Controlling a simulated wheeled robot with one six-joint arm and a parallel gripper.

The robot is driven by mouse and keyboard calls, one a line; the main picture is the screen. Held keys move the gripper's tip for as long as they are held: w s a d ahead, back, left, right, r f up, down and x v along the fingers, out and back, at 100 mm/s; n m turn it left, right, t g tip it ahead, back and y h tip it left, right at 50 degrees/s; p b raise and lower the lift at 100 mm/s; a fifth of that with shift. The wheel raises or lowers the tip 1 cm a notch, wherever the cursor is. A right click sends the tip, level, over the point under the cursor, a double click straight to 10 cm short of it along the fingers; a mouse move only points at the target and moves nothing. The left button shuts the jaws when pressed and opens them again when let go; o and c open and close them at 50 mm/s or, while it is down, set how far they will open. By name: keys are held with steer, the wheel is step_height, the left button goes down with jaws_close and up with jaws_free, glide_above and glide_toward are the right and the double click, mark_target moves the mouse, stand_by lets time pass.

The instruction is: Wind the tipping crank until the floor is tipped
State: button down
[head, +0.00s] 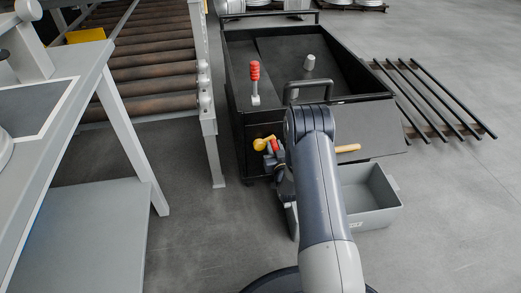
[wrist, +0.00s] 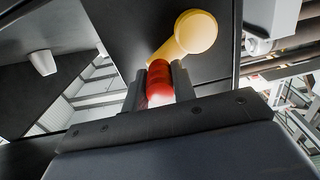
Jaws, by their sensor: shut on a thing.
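The tipping crank has a yellow arm (head: 264,143) on the near face of a black cart (head: 243,125). In the wrist view the yellow arm (wrist: 195,33) ends in a round hub, and its red grip (wrist: 159,83) sits between my two dark fingers. My gripper (wrist: 160,76) is shut on that red grip. In the head view my gripper (head: 276,152) is partly hidden by my arm. The cart's dark inner floor (head: 290,55) shows a slanted edge; I cannot tell its exact tilt. A pale small cylinder (head: 309,62) is in the cart.
A yellow handle (head: 347,148) juts out right of my arm. A grey bin (head: 372,207) sits on the floor below. A roller conveyor (head: 145,60) and grey bench (head: 110,235) are left; a bar rack (head: 430,95) lies right.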

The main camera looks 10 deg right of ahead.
steer(key=shift+w+r, duration=0.1)
steer(key=shift+r, duration=0.25)
steer(key=shift+a+r, duration=1.05)
steer(key=shift+a, duration=0.15)
steer(key=shift+a+r+b, duration=0.15)
steer(key=shift+a+b, duration=0.1)
steer(key=shift+a, duration=0.6)
steer(key=shift+a+r+b, duration=0.15)
steer(key=shift+a+b, duration=0.1)
steer(key=shift+a, duration=0.6)
steer(key=shift+a+f, duration=0.1)
